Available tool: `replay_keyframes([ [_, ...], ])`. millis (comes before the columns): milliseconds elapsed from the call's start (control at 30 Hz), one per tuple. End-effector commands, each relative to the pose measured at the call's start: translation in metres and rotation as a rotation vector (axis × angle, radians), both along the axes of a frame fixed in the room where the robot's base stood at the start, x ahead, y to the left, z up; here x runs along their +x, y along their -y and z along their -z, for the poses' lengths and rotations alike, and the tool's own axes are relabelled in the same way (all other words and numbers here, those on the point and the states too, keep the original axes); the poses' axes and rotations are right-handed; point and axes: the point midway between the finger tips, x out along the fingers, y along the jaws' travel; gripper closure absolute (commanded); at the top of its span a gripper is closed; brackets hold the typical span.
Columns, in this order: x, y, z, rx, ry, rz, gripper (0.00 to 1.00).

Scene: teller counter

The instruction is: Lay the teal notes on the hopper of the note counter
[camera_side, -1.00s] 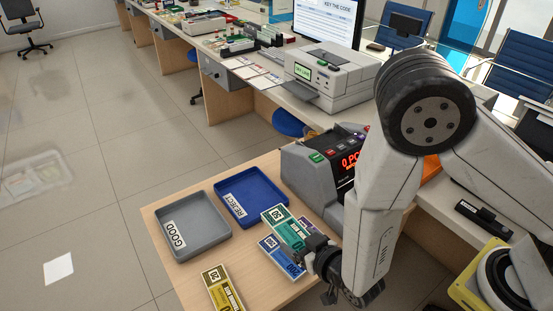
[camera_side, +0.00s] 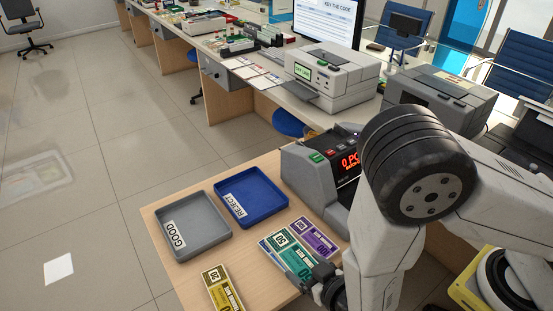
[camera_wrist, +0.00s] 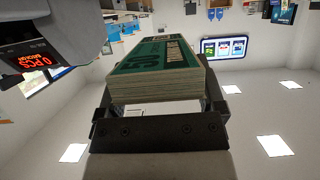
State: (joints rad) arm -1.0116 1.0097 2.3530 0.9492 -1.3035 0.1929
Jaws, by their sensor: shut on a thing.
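The teal notes (camera_side: 291,258) are a banded bundle, held flat over the wooden table. My gripper (camera_side: 326,274) is shut on the near end of the bundle. In the wrist view the teal bundle (camera_wrist: 157,82) sticks out from between the jaws of my gripper (camera_wrist: 160,118), its thick paper edge towards the camera. The note counter (camera_side: 309,188), grey with a red lit display, stands behind and to the right of the notes, apart from them. Part of it also shows in the wrist view (camera_wrist: 50,28). My arm hides its right side, and I cannot make out the hopper clearly.
Purple notes (camera_side: 317,237) lie between the teal bundle and the counter. Blue notes (camera_side: 268,251) are mostly covered by the teal bundle. Yellow notes (camera_side: 221,291) lie at the front left. A grey GOOD tray (camera_side: 205,243) and a blue REJECT tray (camera_side: 268,211) stand behind.

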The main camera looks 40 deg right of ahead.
Motion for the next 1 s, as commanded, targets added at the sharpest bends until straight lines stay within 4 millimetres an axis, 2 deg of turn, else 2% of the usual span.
replay_keyframes([
  [500,0.070,-0.034,0.036,-0.001,0.001,0.002,0.75],
  [800,0.094,-0.046,0.070,-0.001,0.001,0.001,0.75],
  [1000,0.104,-0.052,0.083,0.000,0.001,0.000,0.75],
])
